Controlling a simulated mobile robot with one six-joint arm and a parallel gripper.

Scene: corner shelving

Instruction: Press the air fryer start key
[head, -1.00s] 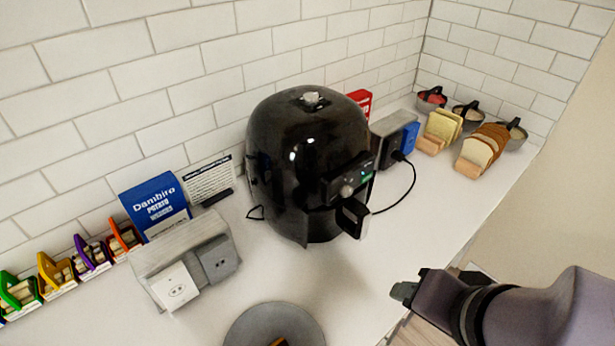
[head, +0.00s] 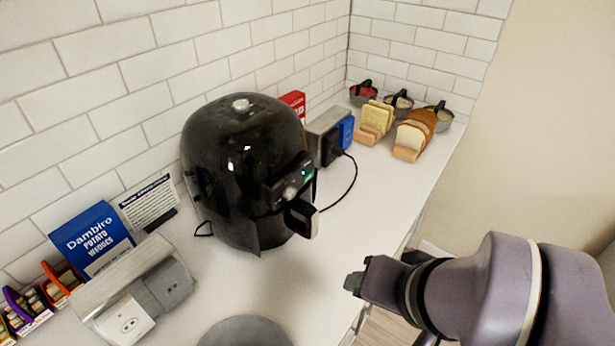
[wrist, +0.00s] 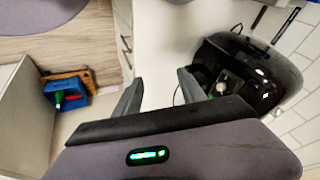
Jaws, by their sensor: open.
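The black air fryer (head: 240,160) stands upright on the white counter against the tiled wall. Its front panel (head: 290,186) has a silver knob and a small green light; I cannot make out the start key itself. A drawer handle (head: 303,218) juts out below the panel. My gripper (head: 352,285) is at the counter's front edge, right of and nearer than the fryer, and apart from it. In the wrist view my gripper (wrist: 160,85) is open with nothing between its fingers, and the air fryer (wrist: 262,70) is at the right, partly behind a finger.
A power outlet box (head: 325,140) with a cord (head: 352,180) stands behind the fryer. Bread racks (head: 410,135) and bowls are in the corner. A blue box (head: 92,238), another outlet unit (head: 145,300) and a grey plate (head: 245,333) are nearer. Counter before the fryer is clear.

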